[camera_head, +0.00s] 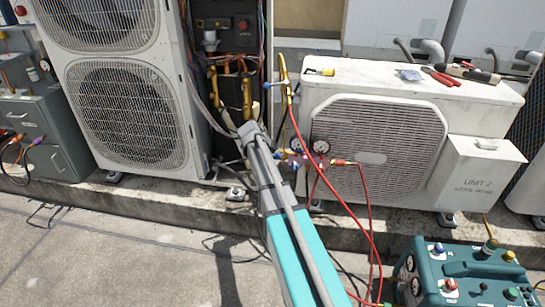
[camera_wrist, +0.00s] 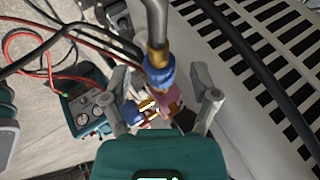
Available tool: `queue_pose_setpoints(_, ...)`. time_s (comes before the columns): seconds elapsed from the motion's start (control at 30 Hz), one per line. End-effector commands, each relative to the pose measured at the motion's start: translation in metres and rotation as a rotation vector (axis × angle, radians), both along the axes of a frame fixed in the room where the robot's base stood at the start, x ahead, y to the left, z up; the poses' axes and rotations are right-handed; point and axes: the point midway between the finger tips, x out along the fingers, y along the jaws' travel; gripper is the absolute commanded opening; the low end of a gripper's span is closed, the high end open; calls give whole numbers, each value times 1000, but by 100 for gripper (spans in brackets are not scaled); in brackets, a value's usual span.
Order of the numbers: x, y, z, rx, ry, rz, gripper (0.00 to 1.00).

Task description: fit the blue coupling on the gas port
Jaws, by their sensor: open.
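In the wrist view, the blue coupling (camera_wrist: 160,76) hangs just below a brass fitting (camera_wrist: 157,55) at the end of a grey pipe or hose. My gripper (camera_wrist: 166,92) has its two grey fingers spread, one on each side of the coupling, with a visible gap to each. Pink, blue and brass fittings show just beyond it, partly covered by my gripper's teal body. I cannot tell which fitting is the gas port. In the head view, my arm crosses the middle and hides most of my gripper; small blue fittings (camera_head: 283,155) show beside it.
Gauges (camera_head: 322,147) and a red hose (camera_head: 330,185) hang before the white condenser (camera_head: 385,110). Pliers (camera_head: 440,78) and other tools lie on its top. A tall condenser (camera_head: 125,115) stands left. A teal machine (camera_head: 465,280) stands front right. Dark hoses cross the wrist view.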

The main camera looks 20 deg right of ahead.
Motion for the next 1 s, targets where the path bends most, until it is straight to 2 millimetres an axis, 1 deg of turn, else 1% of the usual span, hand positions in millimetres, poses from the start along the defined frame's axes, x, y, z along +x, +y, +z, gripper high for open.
queue_pose_setpoints(0.37,0,-1,-1,0,0,0,77)
queue_pose_setpoints(0.4,0,-1,-1,0,0,0,70)
queue_pose_setpoints(0.47,0,-1,-1,0,0,0,59)
queue_pose_setpoints(0.6,0,-1,-1,0,0,0,33)
queue_pose_setpoints(0.77,0,-1,-1,0,0,0,3)
queue_pose_setpoints(0.8,0,-1,-1,0,0,0,0)
queue_pose_setpoints(0.83,0,-1,-1,0,0,0,0)
queue_pose_setpoints(0.87,0,-1,-1,0,0,0,34)
queue_pose_setpoints(1.0,0,-1,-1,1,1,0,8)
